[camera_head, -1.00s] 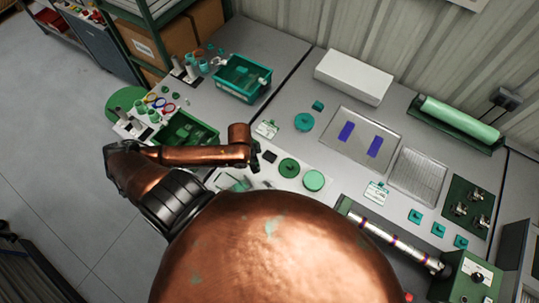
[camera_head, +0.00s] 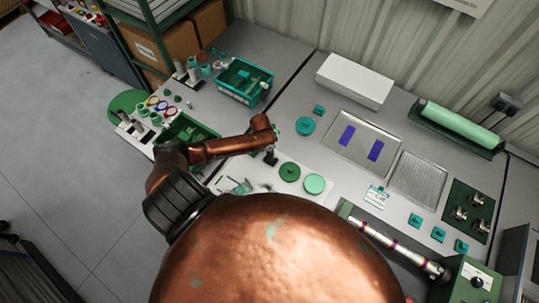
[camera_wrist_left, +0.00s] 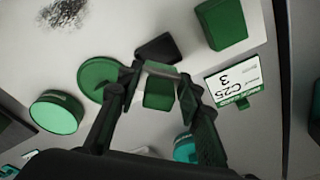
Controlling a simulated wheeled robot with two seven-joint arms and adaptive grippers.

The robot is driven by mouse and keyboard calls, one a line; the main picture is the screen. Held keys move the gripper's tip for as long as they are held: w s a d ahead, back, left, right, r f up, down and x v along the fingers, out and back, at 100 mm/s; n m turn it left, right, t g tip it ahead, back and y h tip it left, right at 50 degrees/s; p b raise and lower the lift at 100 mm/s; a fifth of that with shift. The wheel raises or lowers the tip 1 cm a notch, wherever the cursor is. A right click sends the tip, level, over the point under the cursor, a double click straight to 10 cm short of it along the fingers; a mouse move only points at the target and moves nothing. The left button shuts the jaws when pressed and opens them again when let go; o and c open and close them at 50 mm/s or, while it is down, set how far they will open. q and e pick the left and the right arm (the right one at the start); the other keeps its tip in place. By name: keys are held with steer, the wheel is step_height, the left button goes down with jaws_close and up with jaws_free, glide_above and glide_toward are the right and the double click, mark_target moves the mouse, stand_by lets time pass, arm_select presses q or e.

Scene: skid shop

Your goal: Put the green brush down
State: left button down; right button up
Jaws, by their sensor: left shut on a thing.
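My left gripper (camera_wrist_left: 160,78) is shut on a small green block-like thing (camera_wrist_left: 158,94), which I take to be the green brush; its shape is partly hidden by the fingers. In the head view my left gripper (camera_head: 270,157) points down over the white mat (camera_head: 252,170), left of the two round green pieces. The brush cannot be made out there. A small black piece (camera_wrist_left: 157,48) lies just beyond the fingertips in the wrist view. I cannot tell whether the brush touches the surface. My right gripper is not in view.
A dark green disc (camera_head: 290,171) and a light green round piece (camera_head: 314,183) are close beside the gripper. A white card (camera_wrist_left: 233,82) lies to the right in the wrist view. Green bins (camera_head: 245,80) and a metal tray (camera_head: 385,150) stand farther off.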

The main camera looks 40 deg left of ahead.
arm_select(q)
step_height(320, 180, down, 3)
steer(key=shift+r, duration=0.15)
steer(key=shift+s, duration=0.1)
steer(key=shift+f, duration=0.5)
steer(key=c, duration=1.4)
jaws_free()
steer(key=shift+o, duration=0.2)
step_height(320, 180, up, 13)
steer(key=s, duration=0.1)
steer(key=shift+s+a, duration=0.3)
